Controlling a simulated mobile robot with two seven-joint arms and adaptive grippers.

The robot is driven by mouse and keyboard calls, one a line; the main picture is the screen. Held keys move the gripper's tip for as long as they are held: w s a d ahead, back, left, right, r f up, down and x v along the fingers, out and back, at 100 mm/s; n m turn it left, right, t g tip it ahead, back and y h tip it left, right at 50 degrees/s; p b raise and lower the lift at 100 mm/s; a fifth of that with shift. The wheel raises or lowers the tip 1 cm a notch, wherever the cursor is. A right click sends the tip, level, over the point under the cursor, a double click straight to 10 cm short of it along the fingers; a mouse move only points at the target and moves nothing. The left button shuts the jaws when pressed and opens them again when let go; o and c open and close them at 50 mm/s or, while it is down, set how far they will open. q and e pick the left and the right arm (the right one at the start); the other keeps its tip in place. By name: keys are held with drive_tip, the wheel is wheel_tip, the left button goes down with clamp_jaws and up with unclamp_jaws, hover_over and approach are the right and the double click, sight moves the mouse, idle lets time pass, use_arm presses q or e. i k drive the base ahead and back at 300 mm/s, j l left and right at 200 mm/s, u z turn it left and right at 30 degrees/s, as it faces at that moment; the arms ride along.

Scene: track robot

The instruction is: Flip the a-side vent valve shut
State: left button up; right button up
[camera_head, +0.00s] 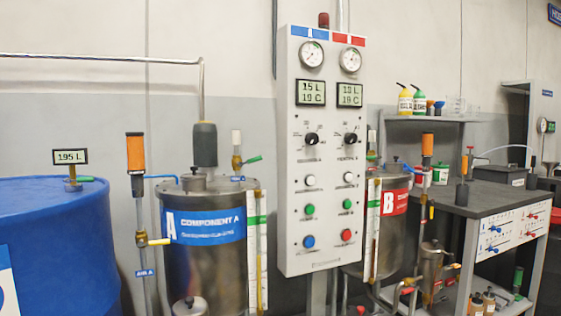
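The steel tank labelled COMPONENT A (205,262) stands left of centre with a blue band around it. On the right of its lid is a small brass valve (237,160) with a white cylinder on top. Its green lever (252,160) points out to the right and slightly up; it looks like the A-side vent valve, but its label is too small to read. I cannot tell for sure whether it is open or shut. Neither of my grippers is in view.
A grey control panel (322,255) stands right of the tank. A pipe with an orange cylinder (135,153) and a yellow-handled valve (158,242) stands to its left. A blue drum (60,235) is far left. Tank B (385,235) and a workbench (480,197) are right.

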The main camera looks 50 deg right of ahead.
sight(258, 158)
drive_tip(key=k+l+z, duration=0.35)
drive_tip(key=k+l, duration=0.15)
drive_tip(key=l, duration=0.25)
drive_tip(key=k+z, duration=0.1)
drive_tip(key=k+l, duration=0.05)
drive_tip(key=k, duration=0.05)
